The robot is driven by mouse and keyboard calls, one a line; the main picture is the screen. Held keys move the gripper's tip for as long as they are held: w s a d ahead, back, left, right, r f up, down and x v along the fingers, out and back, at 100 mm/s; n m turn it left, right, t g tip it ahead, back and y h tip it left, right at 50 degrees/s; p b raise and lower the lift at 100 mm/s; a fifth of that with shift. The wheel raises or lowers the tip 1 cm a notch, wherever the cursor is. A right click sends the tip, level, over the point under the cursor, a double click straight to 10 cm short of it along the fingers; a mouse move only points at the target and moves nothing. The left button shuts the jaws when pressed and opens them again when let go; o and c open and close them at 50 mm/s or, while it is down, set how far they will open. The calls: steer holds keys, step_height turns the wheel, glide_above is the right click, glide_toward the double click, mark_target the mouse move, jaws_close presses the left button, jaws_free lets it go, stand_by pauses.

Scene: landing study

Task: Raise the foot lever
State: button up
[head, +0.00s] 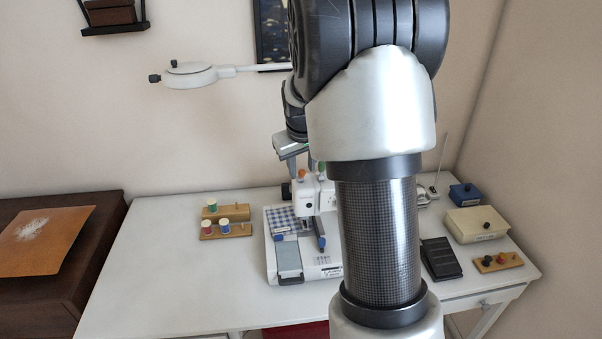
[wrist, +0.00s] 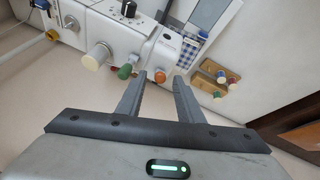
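A white sewing machine (head: 329,198) stands on the table, partly hidden behind my arm; it also fills the upper part of the wrist view (wrist: 110,30). A grey lever-like part with a blue end (head: 321,242) shows at its front, but I cannot tell surely which part is the foot lever. An orange knob (wrist: 160,76) and a green knob (wrist: 125,72) stick up from the machine's top. My gripper (wrist: 162,78) is open, its fingers apart and empty. It is above the machine's top, with the orange knob appearing between the fingertips; I cannot tell the height gap.
Blue checked cloth (head: 283,219) lies on the machine's bed. Thread spools on wooden stands (head: 226,228) are to the left. A black pedal (head: 440,258), a cream box (head: 477,224) and a blue box (head: 465,194) are to the right. A lamp (head: 190,75) reaches over the back left.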

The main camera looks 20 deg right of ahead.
mark_target(302, 171)
steer(key=shift+x, duration=1.7)
